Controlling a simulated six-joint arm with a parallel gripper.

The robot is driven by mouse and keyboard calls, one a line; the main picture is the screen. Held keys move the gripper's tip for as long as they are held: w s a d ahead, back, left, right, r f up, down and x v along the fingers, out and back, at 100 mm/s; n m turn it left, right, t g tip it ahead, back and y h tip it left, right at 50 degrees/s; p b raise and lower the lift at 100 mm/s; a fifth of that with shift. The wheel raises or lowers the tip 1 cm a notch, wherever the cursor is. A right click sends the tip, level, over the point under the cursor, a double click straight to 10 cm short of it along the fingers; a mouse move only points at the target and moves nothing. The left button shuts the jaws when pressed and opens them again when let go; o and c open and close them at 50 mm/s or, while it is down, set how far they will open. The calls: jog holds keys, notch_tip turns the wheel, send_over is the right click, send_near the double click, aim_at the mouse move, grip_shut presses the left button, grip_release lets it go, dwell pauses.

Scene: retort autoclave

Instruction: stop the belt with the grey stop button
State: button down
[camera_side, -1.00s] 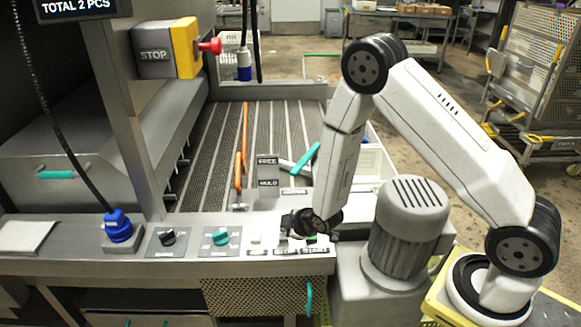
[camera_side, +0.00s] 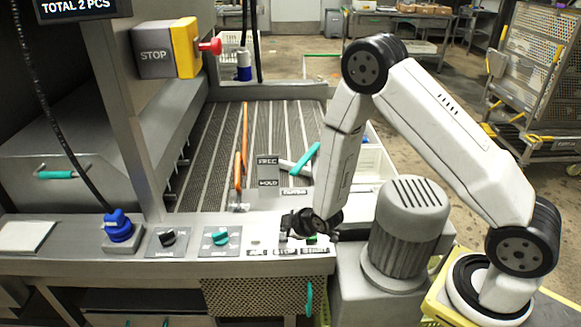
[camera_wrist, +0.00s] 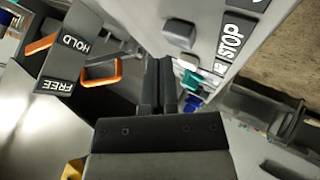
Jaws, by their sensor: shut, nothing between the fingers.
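The grey stop button (camera_wrist: 180,33) stands beside the STOP label (camera_wrist: 230,40) in the wrist view, whole and uncovered. My gripper (camera_wrist: 160,65) is shut and empty. Its fingertips lie a little below the button in that picture; I cannot tell their height above the panel. In the side view my gripper (camera_side: 298,223) hangs low over the right end of the control panel (camera_side: 190,257), at the row of small buttons, and hides most of the stop button. The belt (camera_side: 210,145) with dark slats runs behind the panel.
A green button (camera_side: 311,239) is close to my gripper. A teal dial (camera_side: 221,238), a black dial (camera_side: 168,238) and a blue knob (camera_side: 118,222) are to the left. A FREE/HOLD block (camera_side: 268,172) stands behind, and a grey motor (camera_side: 408,225) to the right.

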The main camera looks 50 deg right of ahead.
jog(key=shift+f, duration=0.15)
jog(key=shift+f, duration=0.3)
jog(key=shift+f, duration=0.5)
dwell(1.6)
jog(key=shift+r, duration=0.95)
jog(key=shift+r, duration=2.5)
